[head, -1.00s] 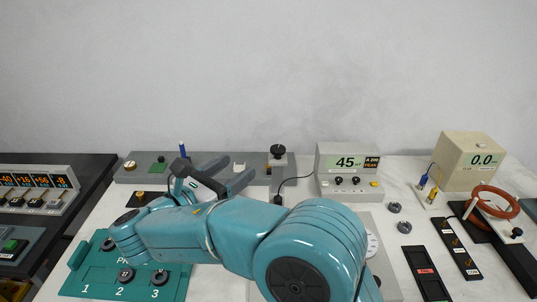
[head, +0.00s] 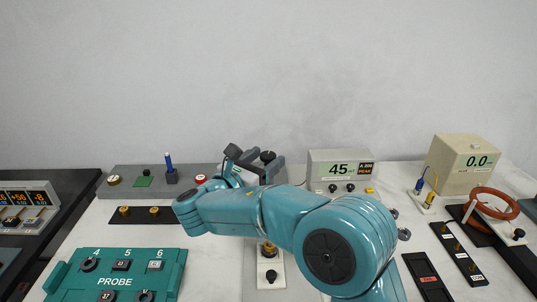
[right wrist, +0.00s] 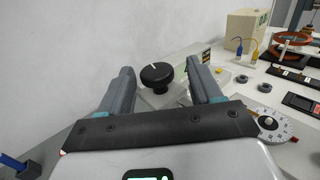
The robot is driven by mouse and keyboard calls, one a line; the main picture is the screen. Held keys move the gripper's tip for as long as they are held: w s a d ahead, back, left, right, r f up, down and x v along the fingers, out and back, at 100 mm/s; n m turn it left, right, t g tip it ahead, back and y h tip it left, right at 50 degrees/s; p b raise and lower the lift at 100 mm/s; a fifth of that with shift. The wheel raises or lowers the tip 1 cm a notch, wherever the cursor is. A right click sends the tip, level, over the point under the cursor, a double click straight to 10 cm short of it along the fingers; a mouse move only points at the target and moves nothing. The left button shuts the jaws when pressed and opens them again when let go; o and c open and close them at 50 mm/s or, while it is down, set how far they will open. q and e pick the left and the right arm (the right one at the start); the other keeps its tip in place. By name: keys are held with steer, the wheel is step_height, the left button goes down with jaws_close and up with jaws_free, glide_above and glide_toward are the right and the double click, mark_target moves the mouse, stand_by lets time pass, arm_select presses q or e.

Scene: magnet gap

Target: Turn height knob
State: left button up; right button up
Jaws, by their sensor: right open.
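The black round height knob (head: 268,156) stands on a post at the right end of the long grey bench unit. In the right wrist view the knob (right wrist: 157,75) shows a white pointer line and lies between and beyond my two fingers. My right gripper (head: 261,163) is open, with its grey fingers around the knob's near side in the head view. In the right wrist view the right gripper (right wrist: 161,68) has a finger on each side of the knob, with gaps visible and nothing held. My left gripper is not in view.
A meter reading 45 (head: 338,164) stands right of the knob. A beige box reading 0.0 (head: 463,164) and a copper coil (head: 494,205) are farther right. A green probe tray (head: 120,262) lies at front left. A blue probe (head: 169,161) stands upright on the bench unit.

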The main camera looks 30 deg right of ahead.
steer(key=shift+w+d, duration=0.35)
steer(key=shift+d, duration=0.3)
steer(key=shift+w+d+f, duration=0.15)
steer(key=shift+w+d, duration=0.15)
steer(key=shift+w, duration=0.15)
steer(key=shift+s+d, duration=0.1)
steer(key=shift+s, duration=0.05)
steer(key=c, duration=1)
